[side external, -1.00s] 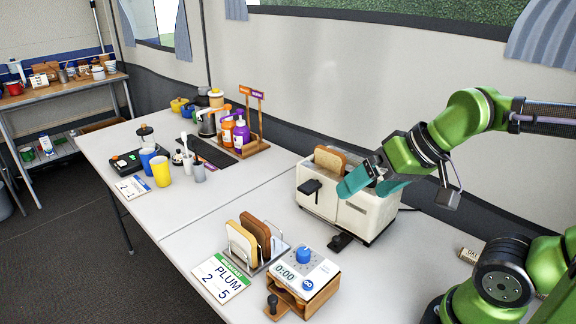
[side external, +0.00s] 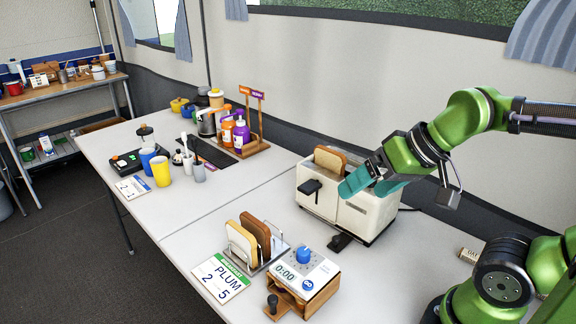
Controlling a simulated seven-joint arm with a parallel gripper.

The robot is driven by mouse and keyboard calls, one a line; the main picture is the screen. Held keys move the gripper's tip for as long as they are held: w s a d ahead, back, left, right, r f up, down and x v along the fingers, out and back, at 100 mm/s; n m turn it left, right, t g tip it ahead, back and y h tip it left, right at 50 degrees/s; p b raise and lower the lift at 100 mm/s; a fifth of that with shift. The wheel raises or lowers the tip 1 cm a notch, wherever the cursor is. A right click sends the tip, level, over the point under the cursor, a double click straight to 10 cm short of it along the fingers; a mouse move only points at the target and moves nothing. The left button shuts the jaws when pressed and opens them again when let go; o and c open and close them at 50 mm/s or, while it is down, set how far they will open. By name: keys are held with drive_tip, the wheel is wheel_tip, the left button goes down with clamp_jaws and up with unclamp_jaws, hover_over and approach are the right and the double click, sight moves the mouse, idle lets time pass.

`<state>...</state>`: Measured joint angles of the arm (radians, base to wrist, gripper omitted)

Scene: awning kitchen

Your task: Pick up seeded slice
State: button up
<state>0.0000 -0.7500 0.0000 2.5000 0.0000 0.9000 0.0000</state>
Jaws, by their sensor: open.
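My gripper (side external: 372,184) has teal fingers and is over the right part of the cream toaster (side external: 349,218). Its fingers are apart, and I see nothing held between them. A brown bread slice (side external: 330,158) stands in the toaster's slot, to the left of my gripper. Two more slices stand upright in a wire rack (side external: 277,250) at the front: a pale one (side external: 241,243) and a darker brown one (side external: 257,232). Seeds are too small to make out on any slice. The toaster's slot beneath my fingers is hidden.
A timer box (side external: 306,272) with a blue knob stands right of the rack. Cups, bottles and a kettle (side external: 207,124) stand on the farther table. The table (side external: 235,193) left of the toaster is mostly clear.

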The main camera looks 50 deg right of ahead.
drive_tip(key=c, duration=0.8)
